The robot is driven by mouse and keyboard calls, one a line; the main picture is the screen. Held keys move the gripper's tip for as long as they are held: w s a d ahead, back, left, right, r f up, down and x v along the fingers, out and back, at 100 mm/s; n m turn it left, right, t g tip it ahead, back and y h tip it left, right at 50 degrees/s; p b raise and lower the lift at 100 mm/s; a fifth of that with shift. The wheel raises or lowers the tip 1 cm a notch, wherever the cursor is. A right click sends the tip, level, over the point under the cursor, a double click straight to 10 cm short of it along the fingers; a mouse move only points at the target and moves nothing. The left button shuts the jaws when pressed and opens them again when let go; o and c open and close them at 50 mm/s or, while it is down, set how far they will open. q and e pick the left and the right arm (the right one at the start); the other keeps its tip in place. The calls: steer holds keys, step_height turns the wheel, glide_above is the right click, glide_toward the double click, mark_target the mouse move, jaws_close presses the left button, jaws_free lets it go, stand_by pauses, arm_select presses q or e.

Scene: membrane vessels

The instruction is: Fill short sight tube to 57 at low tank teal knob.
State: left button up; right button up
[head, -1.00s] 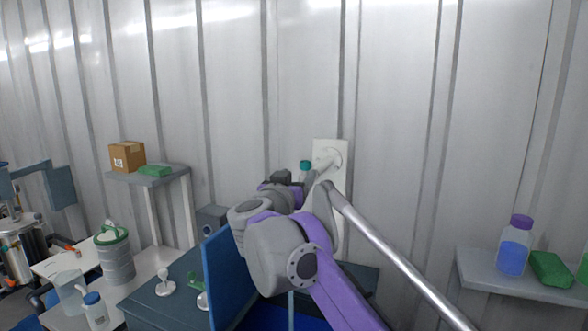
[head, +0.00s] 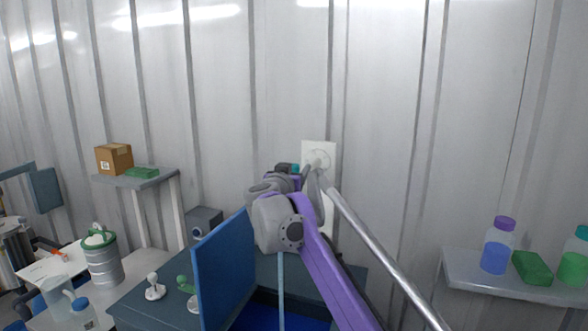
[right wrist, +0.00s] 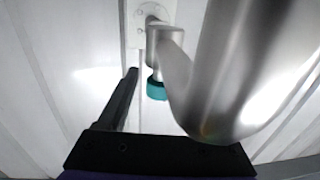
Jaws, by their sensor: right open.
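The teal knob (head: 296,168) is mostly hidden behind my right gripper in the head view. In the right wrist view the teal knob (right wrist: 156,89) hangs under a metal fitting on a white wall plate (head: 322,152). My right gripper (head: 286,168) is open close to the knob. In the wrist view one dark finger stands left of the knob, apart from it; the other is hidden behind the large metal pipe (right wrist: 225,70). I cannot make out the sight tube's scale or level. My left gripper is not in view.
The metal pipe (head: 375,245) slants from the plate to the lower right, close beside my right arm. A blue panel (head: 222,270) stands left of the arm. A right shelf (head: 470,275) holds bottles and a green block; a left shelf (head: 150,180) holds a cardboard box.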

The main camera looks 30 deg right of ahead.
steer(key=shift+c, duration=0.2)
jaws_close()
